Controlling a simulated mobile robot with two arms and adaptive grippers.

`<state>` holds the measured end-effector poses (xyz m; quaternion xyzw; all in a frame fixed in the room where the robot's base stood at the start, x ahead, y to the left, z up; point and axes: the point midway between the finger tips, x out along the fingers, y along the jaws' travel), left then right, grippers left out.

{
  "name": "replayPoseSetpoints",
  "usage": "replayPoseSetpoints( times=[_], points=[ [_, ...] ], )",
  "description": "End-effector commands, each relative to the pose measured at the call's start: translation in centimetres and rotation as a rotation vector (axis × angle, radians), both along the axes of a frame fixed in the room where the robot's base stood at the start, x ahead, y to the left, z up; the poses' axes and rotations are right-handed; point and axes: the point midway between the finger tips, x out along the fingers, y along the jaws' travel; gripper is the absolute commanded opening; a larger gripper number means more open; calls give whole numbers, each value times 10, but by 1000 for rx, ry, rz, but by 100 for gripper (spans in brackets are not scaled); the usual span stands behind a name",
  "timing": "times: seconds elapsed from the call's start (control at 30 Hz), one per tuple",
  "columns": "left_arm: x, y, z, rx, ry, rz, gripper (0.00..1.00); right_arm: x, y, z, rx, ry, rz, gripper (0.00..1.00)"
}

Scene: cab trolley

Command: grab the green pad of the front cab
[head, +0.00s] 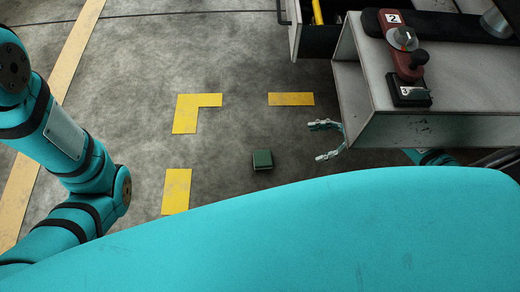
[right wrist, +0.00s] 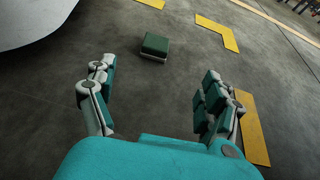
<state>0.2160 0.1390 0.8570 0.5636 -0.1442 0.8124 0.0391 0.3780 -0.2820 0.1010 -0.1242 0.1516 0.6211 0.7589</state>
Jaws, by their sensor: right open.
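The green pad (head: 262,159) is a small dark green block lying on the grey floor in the head view. It also shows in the right wrist view (right wrist: 155,45), beyond my fingers and between them. My right gripper (head: 322,140) is open and empty, to the right of the pad and apart from it, with its fingers pointing left. In the right wrist view its two fingers (right wrist: 158,88) stand wide apart. My left gripper is not in view; only my left arm shows at the left of the head view.
A grey cab trolley (head: 440,130) stands at the right, close to my right gripper. It carries a red control unit (head: 402,45) with a black knob. Yellow markings (head: 292,99) lie on the floor. The floor around the pad is clear.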

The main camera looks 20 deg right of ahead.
Motion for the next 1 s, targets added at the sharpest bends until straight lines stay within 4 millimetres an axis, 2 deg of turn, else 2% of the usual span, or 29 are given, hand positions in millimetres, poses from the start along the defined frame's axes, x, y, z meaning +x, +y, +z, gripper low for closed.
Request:
replayPoseSetpoints(
  times=[0.5,0.77,1.0],
  points=[
    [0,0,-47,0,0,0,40,17,91,-42,4,-2,2,85],
    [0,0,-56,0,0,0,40,21,112,-49,3,1,1,85],
    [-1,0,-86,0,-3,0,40,21,142,-68,6,-2,1,85]
  ],
)
